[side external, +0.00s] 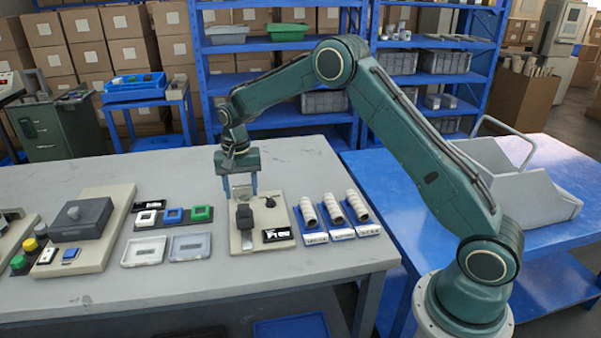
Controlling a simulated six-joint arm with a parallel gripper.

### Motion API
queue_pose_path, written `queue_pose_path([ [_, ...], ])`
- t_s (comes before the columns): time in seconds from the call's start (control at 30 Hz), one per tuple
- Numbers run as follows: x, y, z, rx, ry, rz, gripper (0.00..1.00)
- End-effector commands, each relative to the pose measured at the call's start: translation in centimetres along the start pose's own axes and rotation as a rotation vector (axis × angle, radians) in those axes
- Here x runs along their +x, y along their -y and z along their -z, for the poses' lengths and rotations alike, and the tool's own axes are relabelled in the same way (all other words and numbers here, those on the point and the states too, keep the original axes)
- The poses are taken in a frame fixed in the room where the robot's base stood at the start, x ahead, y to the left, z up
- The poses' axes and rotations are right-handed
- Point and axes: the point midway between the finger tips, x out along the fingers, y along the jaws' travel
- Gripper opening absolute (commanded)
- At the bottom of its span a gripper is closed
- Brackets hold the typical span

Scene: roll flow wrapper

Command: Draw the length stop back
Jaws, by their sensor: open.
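A beige base plate (286,243) lies on the grey table. On it stands a dark block (244,216) on a pale metal strip, which looks like the length stop. A small black knob (270,202) and a black display (277,235) are to its right. My gripper (240,193) points down at the far end of the plate, just behind the dark block. Its two blue fingers are apart, with a pale upright part of the device showing between them. I cannot tell whether the fingers touch anything.
Three trays with white rolls (334,209) stand close on the right. On the left are two clear trays (190,246), small coloured frames (173,215) and a beige device with a dark grey block (81,217). The table's front strip is clear.

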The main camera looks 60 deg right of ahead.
Motion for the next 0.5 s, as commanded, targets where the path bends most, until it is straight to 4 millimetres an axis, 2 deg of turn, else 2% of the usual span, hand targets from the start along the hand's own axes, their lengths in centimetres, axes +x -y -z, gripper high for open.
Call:
queue_pose_path([
  [0.2, 3.0, 0.0, 0.0, 0.000, 0.002, -0.002, 0.53],
  [0.5, 4.7, 0.0, 0.0, 0.000, -0.001, 0.000, 0.53],
])
